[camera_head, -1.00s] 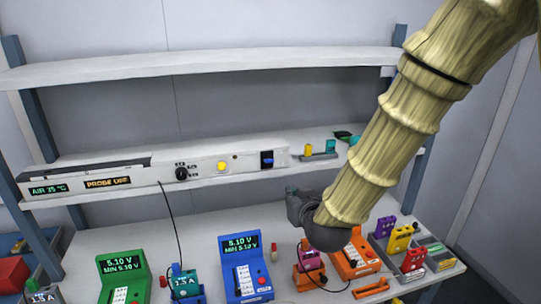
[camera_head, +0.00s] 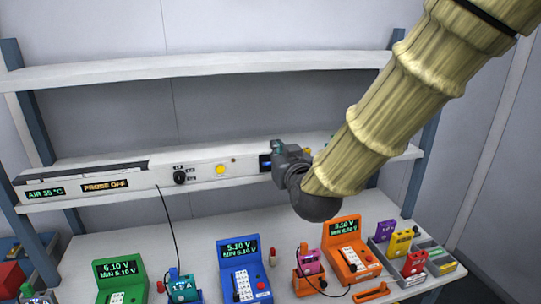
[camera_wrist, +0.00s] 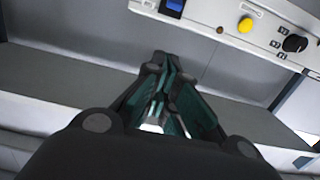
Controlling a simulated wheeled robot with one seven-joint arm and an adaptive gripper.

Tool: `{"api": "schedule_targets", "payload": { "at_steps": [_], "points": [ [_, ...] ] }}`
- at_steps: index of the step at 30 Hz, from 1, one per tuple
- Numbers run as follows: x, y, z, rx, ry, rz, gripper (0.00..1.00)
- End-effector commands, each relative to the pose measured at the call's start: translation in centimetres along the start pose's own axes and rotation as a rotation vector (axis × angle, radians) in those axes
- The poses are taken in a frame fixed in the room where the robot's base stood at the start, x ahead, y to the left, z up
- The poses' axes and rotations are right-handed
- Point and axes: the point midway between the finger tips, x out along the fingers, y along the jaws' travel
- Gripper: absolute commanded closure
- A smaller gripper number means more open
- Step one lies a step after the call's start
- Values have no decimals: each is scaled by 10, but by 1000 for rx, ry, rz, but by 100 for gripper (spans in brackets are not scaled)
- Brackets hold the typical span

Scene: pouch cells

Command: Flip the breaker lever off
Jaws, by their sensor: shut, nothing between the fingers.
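The breaker is a small blue lever in a dark frame (camera_head: 265,162) on the white panel strip along the middle shelf, right of a yellow button. In the head view its right part is hidden by my gripper (camera_head: 277,147), which is beside it. In the wrist view the blue lever (camera_wrist: 174,6) is cut off by the top edge, so its position cannot be told. My gripper (camera_wrist: 160,95) is shut and empty, its dark teal fingers together. In the wrist view the fingertips are below the lever and apart from it in the picture.
The panel also carries a yellow button (camera_head: 221,170) and a black knob (camera_head: 180,177). Below stand green (camera_head: 120,282), blue (camera_head: 240,265) and orange (camera_head: 350,250) meters. A black cable hangs from the panel. Coloured pouch cells (camera_head: 400,242) stand at the right.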

Motion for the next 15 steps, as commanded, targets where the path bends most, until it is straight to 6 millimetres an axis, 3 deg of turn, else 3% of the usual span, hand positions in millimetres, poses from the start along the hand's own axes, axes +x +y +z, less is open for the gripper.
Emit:
{"api": "schedule_targets", "payload": {
  "at_steps": [5,15],
  "points": [
    [10,0,0,0,-2,0,100],
    [53,0,-1,0,-2,0,100]
  ]
}}
